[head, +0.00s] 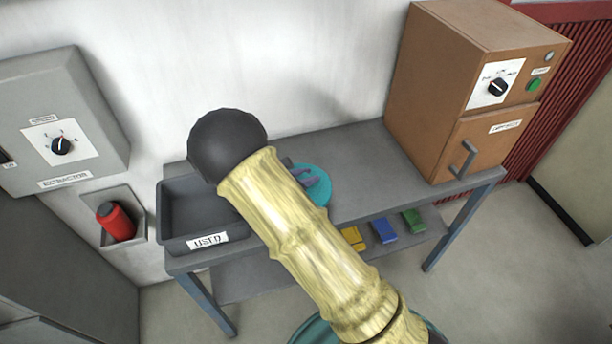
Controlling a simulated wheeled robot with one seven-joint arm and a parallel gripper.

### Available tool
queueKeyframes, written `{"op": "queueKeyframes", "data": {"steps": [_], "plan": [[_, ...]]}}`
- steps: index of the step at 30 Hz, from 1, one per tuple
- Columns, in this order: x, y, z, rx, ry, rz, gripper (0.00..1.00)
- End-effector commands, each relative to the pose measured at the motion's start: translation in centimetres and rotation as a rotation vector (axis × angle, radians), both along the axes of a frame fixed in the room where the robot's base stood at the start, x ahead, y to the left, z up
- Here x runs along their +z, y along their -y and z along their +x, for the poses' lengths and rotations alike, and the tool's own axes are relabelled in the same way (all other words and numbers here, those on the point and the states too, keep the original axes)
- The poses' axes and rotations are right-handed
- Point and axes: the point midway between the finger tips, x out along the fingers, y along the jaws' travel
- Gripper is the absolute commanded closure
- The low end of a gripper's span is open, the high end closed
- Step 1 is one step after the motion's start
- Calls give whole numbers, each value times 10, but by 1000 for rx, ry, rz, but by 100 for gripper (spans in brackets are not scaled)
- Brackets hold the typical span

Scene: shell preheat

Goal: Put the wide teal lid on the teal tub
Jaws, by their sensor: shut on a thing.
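A round teal piece (322,187), which looks like the wide teal lid, shows at the grey bench just right of my arm. My arm hides its left part. Purple finger-like parts, which look like my gripper (307,178), lie over its top and appear shut on it. Most of my gripper is hidden behind the arm. I cannot make out a separate teal tub under or beside the lid. A curved teal-green rim shows at the bottom edge behind my arm; I cannot tell what it is.
A dark grey bin (182,215) labelled USED stands at the bench's left end. A brown oven-like cabinet (432,95) stands at the right end. Yellow, blue (384,231) and green (413,221) blocks lie on the lower shelf. The bench top (375,175) between lid and cabinet is clear.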

Motion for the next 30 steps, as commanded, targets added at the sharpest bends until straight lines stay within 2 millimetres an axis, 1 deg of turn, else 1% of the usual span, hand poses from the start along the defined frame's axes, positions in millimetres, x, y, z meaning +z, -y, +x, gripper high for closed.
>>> {"op": "queueKeyframes", "data": {"steps": [12, 13, 16, 26, 30], "plan": [[-7, 2, 0, -2, 1, -1, 100], [-7, 2, 0, -2, 1, -1, 75], [-6, 2, 0, -2, 1, -1, 55], [-4, 1, 0, -1, 0, 0, 55], [0, -7, -4, 2, 2, 2, 55]]}}
